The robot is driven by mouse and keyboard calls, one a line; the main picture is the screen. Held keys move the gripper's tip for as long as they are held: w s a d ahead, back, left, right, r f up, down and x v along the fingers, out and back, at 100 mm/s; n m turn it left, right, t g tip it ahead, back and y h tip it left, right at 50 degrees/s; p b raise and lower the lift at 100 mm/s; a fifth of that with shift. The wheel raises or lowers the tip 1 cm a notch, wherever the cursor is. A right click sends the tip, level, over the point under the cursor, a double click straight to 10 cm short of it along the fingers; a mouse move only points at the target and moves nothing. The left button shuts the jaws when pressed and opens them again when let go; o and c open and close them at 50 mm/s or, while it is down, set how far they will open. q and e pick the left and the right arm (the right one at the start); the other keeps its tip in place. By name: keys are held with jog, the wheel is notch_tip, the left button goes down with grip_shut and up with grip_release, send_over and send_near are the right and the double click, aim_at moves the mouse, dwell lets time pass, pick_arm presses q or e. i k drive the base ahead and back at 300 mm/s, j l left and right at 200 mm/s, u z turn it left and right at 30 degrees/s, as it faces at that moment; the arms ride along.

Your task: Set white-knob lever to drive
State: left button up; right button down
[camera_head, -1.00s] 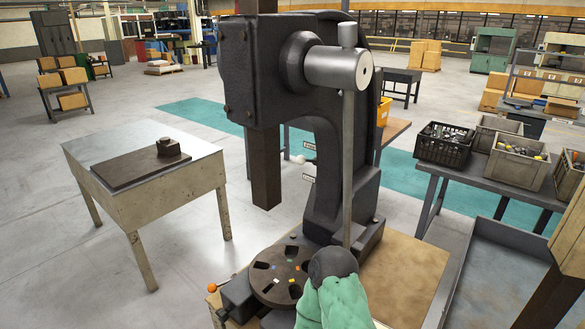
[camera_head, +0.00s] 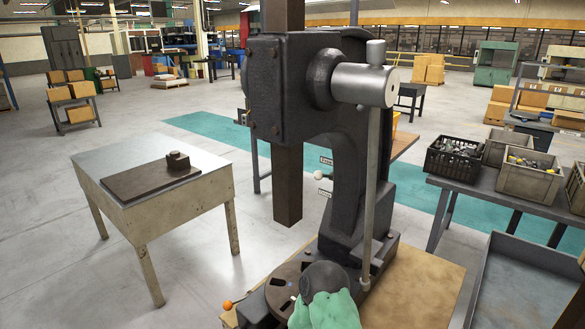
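The white-knob lever (camera_head: 319,175) is on the left side of the black arbor press (camera_head: 345,190). Its white knob sits about midway between two small white labels, an upper one (camera_head: 327,160) and a lower one (camera_head: 325,193). The label text is too small to read. The knob is in clear view, just right of the press's dark square ram (camera_head: 288,185).
The long steel handle (camera_head: 372,185) hangs nearly upright at the press's right. A slotted dark disc (camera_head: 285,288) and an orange knob (camera_head: 227,305) are at its base. A steel-topped table (camera_head: 130,160) stands left; a bench with bins (camera_head: 480,185) stands right.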

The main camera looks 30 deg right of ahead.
aim_at(318, 174)
jog(key=i+j+u, duration=0.35)
jog(key=i+j, duration=0.25)
jog(key=i+j+u, duration=0.3)
jog(key=i+j, duration=0.15)
jog(key=i, duration=0.3)
jog(key=i+z, duration=0.6)
jog(key=z, duration=0.2)
jog(key=i+j+z, duration=0.1)
jog(key=i+z, duration=0.3)
jog(key=i+j+z, duration=0.15)
jog(key=z, duration=0.25)
jog(key=i+z, duration=0.2)
jog(key=z, duration=0.2)
jog(key=i+z, duration=0.2)
jog(key=z, duration=0.2)
jog(key=i+j+z, duration=0.2)
jog(key=z, duration=0.2)
jog(key=i+j+z, duration=0.15)
jog(key=z, duration=0.3)
jog(key=i+j+z, duration=0.1)
jog(key=j+z, duration=0.15)
jog(key=z, duration=0.15)
